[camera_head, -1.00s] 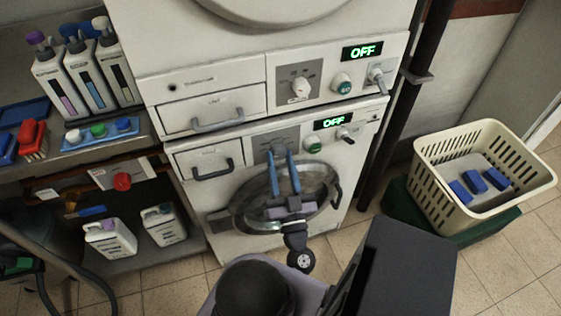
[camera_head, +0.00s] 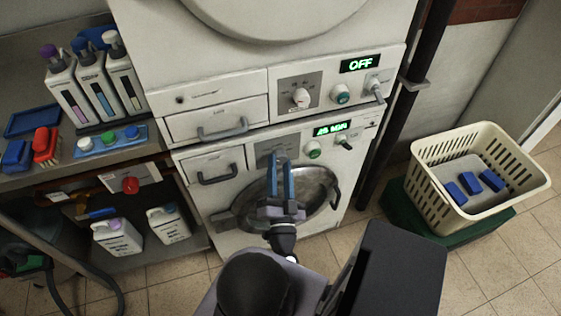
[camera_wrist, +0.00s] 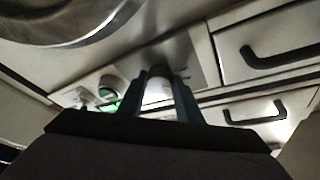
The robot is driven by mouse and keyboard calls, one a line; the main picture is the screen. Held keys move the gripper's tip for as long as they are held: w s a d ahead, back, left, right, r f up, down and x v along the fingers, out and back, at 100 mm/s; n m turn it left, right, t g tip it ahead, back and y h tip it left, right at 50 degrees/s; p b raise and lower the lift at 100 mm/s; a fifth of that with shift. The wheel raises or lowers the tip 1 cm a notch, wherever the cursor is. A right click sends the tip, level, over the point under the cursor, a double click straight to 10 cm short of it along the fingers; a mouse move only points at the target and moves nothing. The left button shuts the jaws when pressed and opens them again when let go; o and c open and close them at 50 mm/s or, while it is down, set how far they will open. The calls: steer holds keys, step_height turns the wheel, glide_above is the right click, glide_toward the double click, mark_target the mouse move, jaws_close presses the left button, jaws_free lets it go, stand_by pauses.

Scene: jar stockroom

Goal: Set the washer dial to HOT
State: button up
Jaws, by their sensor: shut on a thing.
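The lower machine (camera_head: 262,228) has a round glass door and a control panel. Its grey dial plate (camera_head: 264,148) sits left of a green button, and the lit display (camera_head: 332,128) above the button reads what looks like minutes. My gripper (camera_head: 279,160) reaches up to this plate with its two blue fingers. In the wrist view the white dial knob (camera_wrist: 158,90) lies between the fingers, and my gripper (camera_wrist: 160,78) is shut on it. In the head view the fingers hide the knob, and I cannot read its setting.
The upper machine has its own dial (camera_head: 300,97) and a display (camera_head: 360,64) reading OFF. Drawer handles (camera_head: 217,174) stick out to the left. A shelf with bottles (camera_head: 92,85) stands left; a cream basket (camera_head: 470,200) with blue blocks stands right.

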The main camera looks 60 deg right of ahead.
steer(key=shift+r+m+g+p, duration=0.15)
steer(key=shift+m+g+p, duration=0.6)
steer(key=shift+m, duration=0.65)
steer(key=o, duration=1)
steer(key=shift+o, duration=0.2)
steer(key=shift+r, duration=0.1)
step_height(320, 180, up, 8)
steer(key=p, duration=0.5)
steer(key=shift+w+a+r, duration=0.1)
steer(key=shift+a, duration=0.05)
steer(key=shift+r+p, duration=0.85)
steer(key=shift+p, duration=0.05)
